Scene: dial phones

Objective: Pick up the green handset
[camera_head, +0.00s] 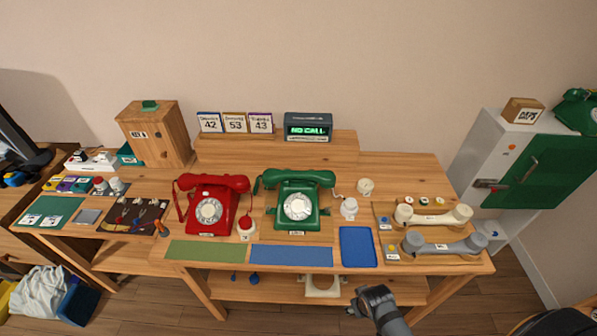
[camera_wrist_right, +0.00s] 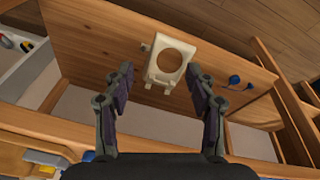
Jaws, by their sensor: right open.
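The green handset (camera_head: 310,177) lies across the top of the green dial phone (camera_head: 297,207), in its cradle, in the middle of the table. My right gripper (camera_head: 357,303) is in front of the table's front edge, below and to the right of the green phone, well apart from it. In the right wrist view its fingers (camera_wrist_right: 160,72) are spread open with nothing held between them. The green handset does not show in the right wrist view. My left gripper is in neither view.
A red dial phone (camera_head: 209,206) stands left of the green one. A blue mat (camera_head: 358,247), a cream handset (camera_head: 433,215) and a grey handset (camera_head: 445,245) are to the right. A cream holed part (camera_wrist_right: 164,67) sits low, beyond my right fingers. A "NO CALL" display (camera_head: 308,129) stands behind.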

